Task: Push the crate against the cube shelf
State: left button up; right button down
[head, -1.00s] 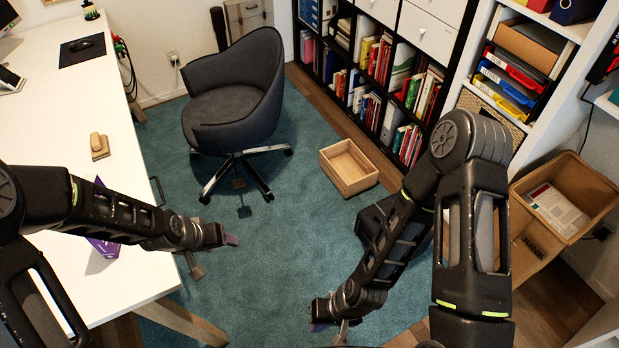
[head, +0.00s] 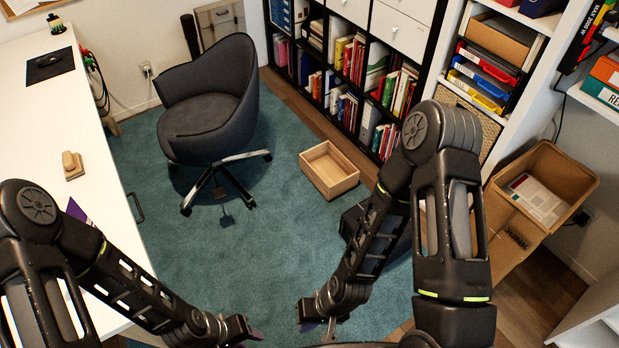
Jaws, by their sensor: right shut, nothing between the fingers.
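The crate (head: 333,187) is an open, empty, light wooden box on the teal rug, right of the picture's middle. The cube shelf (head: 312,98) is a tall black-framed unit with books, binders and white drawers, behind the crate. A strip of floor shows between crate and shelf, so they are apart. My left gripper (head: 246,333) is low near the bottom edge, over the rug; its fingers are too small and angled to read. My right gripper (head: 322,328) is shut and empty, low at bottom middle. Both are well on the near side of the crate, not touching it.
A grey swivel chair (head: 209,112) stands left of the crate. A white desk (head: 38,140) runs along the left. A cardboard box (head: 566,166) stands at right. A dark object (head: 352,222) lies partly hidden behind my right arm. Rug between grippers and crate is clear.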

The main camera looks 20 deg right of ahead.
aim_at(330, 172)
jog(key=i+l+u, duration=0.1)
jog(key=i, duration=0.4)
jog(key=i+l+u, duration=0.15)
jog(key=i+l, duration=0.15)
jog(key=i, duration=0.2)
jog(key=i+l+u, duration=0.1)
jog(key=i+l, duration=0.2)
jog(key=i, duration=0.2)
jog(key=i+l+u, duration=0.1)
jog(key=i+l, duration=0.25)
jog(key=i, duration=0.15)
